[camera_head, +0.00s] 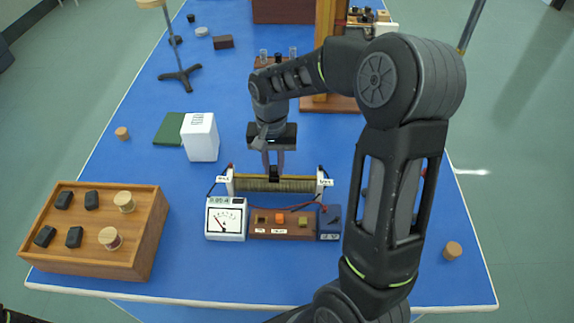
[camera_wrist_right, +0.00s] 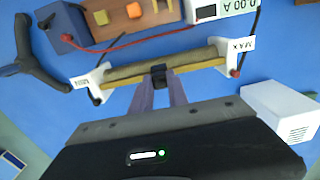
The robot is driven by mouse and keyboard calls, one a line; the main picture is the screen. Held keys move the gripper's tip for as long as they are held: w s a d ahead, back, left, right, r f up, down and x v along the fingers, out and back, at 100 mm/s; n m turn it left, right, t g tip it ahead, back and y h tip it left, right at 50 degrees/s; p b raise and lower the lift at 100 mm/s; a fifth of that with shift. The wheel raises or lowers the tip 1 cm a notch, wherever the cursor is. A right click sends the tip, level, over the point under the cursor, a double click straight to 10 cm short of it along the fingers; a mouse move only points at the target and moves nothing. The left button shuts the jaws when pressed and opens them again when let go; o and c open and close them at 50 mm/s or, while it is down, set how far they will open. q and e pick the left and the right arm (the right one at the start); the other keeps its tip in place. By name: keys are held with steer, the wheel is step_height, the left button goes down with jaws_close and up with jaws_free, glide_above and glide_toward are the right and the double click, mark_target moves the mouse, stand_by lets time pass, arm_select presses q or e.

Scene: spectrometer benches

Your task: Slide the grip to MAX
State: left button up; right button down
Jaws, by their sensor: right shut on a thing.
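The slide rheostat, a wire-wound tube (camera_head: 290,184) between white end blocks, lies across the bench; it also shows in the wrist view (camera_wrist_right: 190,67). Its MAX end block (camera_wrist_right: 236,50) is on the right in the wrist view and on the left in the head view. The MIN end block (camera_wrist_right: 90,83) is opposite. The black grip (camera_wrist_right: 158,71) stands near the middle of the tube. My right gripper (camera_head: 274,170) reaches down from behind and is shut on the grip.
A white box (camera_head: 200,137) stands behind left. A wooden tray (camera_head: 92,266) with black blocks and spools is at front left. My right arm covers the bench's right part.

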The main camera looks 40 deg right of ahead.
steer(key=w+a, duration=0.6)
steer(key=a, duration=0.1)
steer(key=shift+r, duration=0.1)
steer(key=c, duration=1.3)
jaws_free()
steer(key=shift+w+a, duration=0.1)
steer(key=shift+a, duration=0.05)
steer(key=shift+c, duration=0.2)
steer(key=shift+o, duration=0.3)
step_height(320, 180, up, 8)
steer(key=b, duration=0.1)
steer(key=shift+f, duration=0.25)
